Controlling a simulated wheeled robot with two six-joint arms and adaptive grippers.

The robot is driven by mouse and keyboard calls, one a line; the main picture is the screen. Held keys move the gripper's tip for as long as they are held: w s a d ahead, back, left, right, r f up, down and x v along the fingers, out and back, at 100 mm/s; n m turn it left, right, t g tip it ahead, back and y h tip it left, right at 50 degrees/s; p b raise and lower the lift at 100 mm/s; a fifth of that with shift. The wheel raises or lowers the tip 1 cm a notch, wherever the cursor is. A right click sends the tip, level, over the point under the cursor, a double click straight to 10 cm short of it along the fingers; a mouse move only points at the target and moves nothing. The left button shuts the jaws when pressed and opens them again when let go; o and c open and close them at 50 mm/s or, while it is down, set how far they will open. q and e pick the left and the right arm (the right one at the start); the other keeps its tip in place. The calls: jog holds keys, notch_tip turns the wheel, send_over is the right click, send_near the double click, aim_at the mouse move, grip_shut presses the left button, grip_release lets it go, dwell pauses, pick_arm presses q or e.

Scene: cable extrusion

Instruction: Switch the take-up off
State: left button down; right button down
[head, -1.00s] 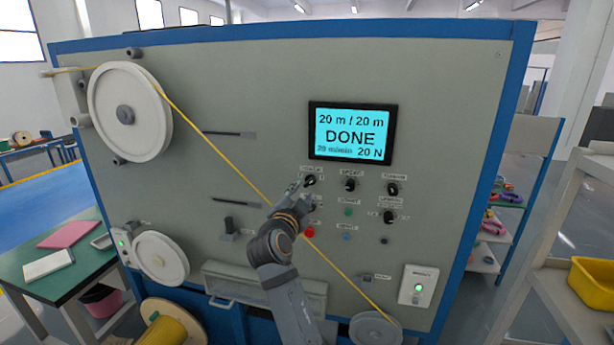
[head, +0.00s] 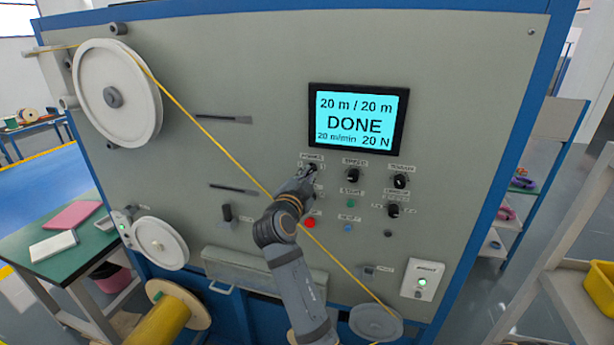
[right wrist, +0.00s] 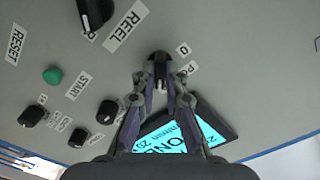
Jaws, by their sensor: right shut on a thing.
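My right gripper (head: 309,174) reaches up to the top-left knob of the control panel. In the right wrist view its fingers (right wrist: 160,88) are shut on this black knob (right wrist: 158,62), one on each side. Beside the knob is a label partly hidden by a finger; only "PO" reads clearly. In the head view the knob is mostly hidden by the gripper. The display (head: 356,119) above reads 20 m / 20 m, DONE, 20 m/min, 20 N. I see no label reading take-up. My left gripper is out of view.
More knobs (head: 352,174) sit to the right, with a green button (head: 350,203) and a red one (head: 309,223) below. A yellow cable (head: 215,145) runs diagonally from the large white wheel (head: 117,95), passing my arm. A small box (head: 422,281) with a green light is at lower right.

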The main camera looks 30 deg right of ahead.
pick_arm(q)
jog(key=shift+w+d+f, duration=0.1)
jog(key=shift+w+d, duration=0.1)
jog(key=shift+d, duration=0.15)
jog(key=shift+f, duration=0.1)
pick_arm(e)
jog(key=shift+n, duration=0.3)
jog(key=shift+f+n+b, duration=0.1)
jog(key=shift+n+b, duration=0.85)
jog(key=shift+n, duration=0.25)
jog(key=shift+n+b, duration=0.3)
jog(key=shift+n, duration=0.7)
jog(key=n, duration=0.2)
jog(key=shift+n, duration=0.3)
jog(key=n, duration=0.4)
jog(key=shift+n, duration=0.3)
pick_arm(q)
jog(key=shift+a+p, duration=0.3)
jog(key=shift+p, duration=0.9)
pick_arm(e)
jog(key=n, duration=0.5)
jog(key=shift+n, duration=0.3)
